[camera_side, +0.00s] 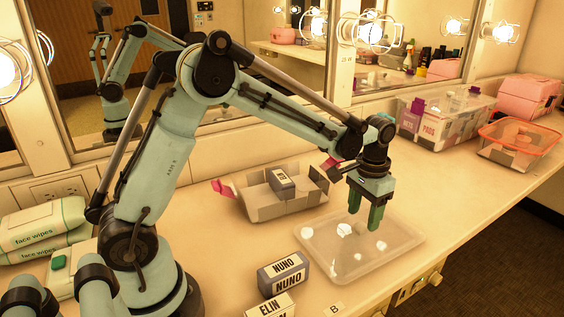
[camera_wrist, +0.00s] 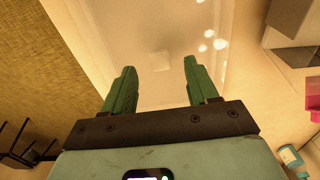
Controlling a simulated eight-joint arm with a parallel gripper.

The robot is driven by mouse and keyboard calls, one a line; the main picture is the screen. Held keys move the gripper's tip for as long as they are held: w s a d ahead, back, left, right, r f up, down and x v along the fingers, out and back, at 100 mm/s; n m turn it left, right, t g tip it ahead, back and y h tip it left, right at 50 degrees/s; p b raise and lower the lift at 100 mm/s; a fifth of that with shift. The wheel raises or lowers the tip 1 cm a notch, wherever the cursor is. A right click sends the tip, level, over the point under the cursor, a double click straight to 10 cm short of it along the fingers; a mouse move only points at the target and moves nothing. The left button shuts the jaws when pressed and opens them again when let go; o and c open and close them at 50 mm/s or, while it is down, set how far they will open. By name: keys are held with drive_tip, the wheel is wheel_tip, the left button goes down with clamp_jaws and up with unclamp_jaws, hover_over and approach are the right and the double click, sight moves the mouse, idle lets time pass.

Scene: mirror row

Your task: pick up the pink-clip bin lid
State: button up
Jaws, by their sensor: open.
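A flat, clear, frosted lid (camera_side: 328,262) lies on the counter in front of the pink-clip bin, with bright light spots on it. It also fills the middle of the wrist view (camera_wrist: 115,25), where a small pale square shows between the fingers. No pink clip shows on the lid itself. The open grey bin (camera_side: 268,212) has pink clips (camera_side: 224,188) folded out at its ends and holds a labelled block (camera_side: 283,184). My gripper (camera_side: 365,218) points down over the lid's back part, green fingers apart and empty. The exact gap to the lid is unclear.
A block marked NUNO (camera_side: 283,272) and one marked ELIN (camera_side: 270,305) stand left of the lid, near a card marked B (camera_side: 335,308). Mirrors line the back.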

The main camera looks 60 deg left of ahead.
sight(361, 225)
drive_tip(key=shift+f, duration=1.6)
clamp_jaws()
drive_tip(key=shift+r, duration=0.1)
